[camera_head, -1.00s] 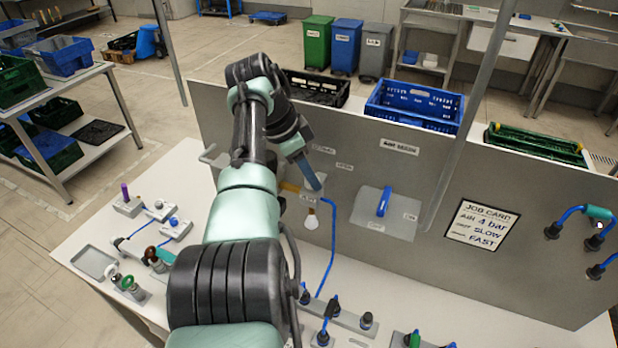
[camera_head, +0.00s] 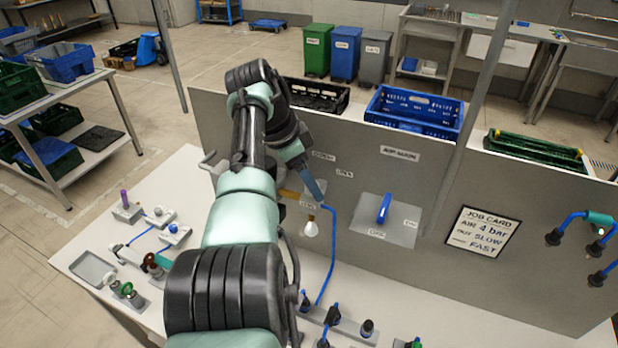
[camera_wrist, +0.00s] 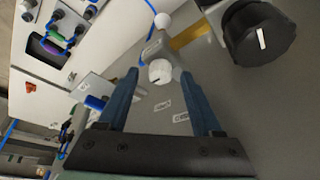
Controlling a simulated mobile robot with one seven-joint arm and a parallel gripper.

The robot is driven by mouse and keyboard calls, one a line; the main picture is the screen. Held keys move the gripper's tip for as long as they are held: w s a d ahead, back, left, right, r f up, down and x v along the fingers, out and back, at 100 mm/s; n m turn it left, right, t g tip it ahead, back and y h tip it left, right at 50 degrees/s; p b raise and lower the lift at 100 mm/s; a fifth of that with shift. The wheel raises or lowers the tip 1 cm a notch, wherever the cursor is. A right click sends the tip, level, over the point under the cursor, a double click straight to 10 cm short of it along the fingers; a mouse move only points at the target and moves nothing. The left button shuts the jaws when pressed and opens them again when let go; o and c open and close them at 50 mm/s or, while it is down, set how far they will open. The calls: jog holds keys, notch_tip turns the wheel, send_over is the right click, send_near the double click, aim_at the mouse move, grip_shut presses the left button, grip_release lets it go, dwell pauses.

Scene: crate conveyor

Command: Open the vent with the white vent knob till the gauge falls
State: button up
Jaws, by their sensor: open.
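In the wrist view a round white knob (camera_wrist: 160,72) with a dark mark on its face stands on a grey fitting; I take it for the vent knob. My gripper (camera_wrist: 159,75) is open, its two blue fingers to either side of the knob; I cannot tell whether they touch it. In the head view a blue finger (camera_head: 313,184) of my gripper is at the grey panel, and my arm hides the knob. A white bulb (camera_head: 311,228) hangs below the fitting; it also shows in the wrist view (camera_wrist: 162,20). I cannot make out a gauge.
A large black knob (camera_wrist: 262,40) with a white mark sits beside the brass pipe (camera_wrist: 190,36). The panel also bears a blue lever (camera_head: 384,208) on a plate and a job card (camera_head: 482,231). Blue hose runs down to fittings on the bench (camera_head: 190,262).

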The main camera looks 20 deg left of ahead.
jog(key=b+v, duration=0.2)
jog(key=v, duration=1.1)
jog(key=shift+b, duration=0.4)
jog(key=shift+w+f, duration=0.1)
jog(key=w+d+r+n+t+y, duration=0.1)
jog(key=w+d+r+t, duration=0.1)
jog(key=w+r+t, duration=0.1)
jog(key=w+d+r+n+t+y, duration=0.1)
jog(key=w+d+r+n+t, duration=0.1)
jog(key=w+r+t, duration=0.1)
jog(key=w+d+r+n+t+y, duration=0.1)
jog(key=w+d+r+t+y, duration=0.1)
jog(key=w+t, duration=0.1)
jog(key=shift+w+d+r+n+t, duration=0.2)
jog(key=shift+w+r+n+t, duration=0.1)
jog(key=shift+w+r+t, duration=0.1)
jog(key=s+d+r+n+t, duration=0.3)
jog(key=s+d+r+t, duration=0.7)
jog(key=r, duration=0.4)
jog(key=s+d+r+n+t, duration=0.1)
jog(key=s+d+r+t, duration=0.1)
jog(key=s, duration=0.7)
jog(key=s+d+r+n+t, duration=0.1)
jog(key=s+d+r, duration=0.3)
jog(key=s, duration=0.5)
jog(key=shift+d+r+t+h, duration=0.15)
jog(key=shift+r+t+h, duration=0.25)
jog(key=shift+r+t, duration=0.35)
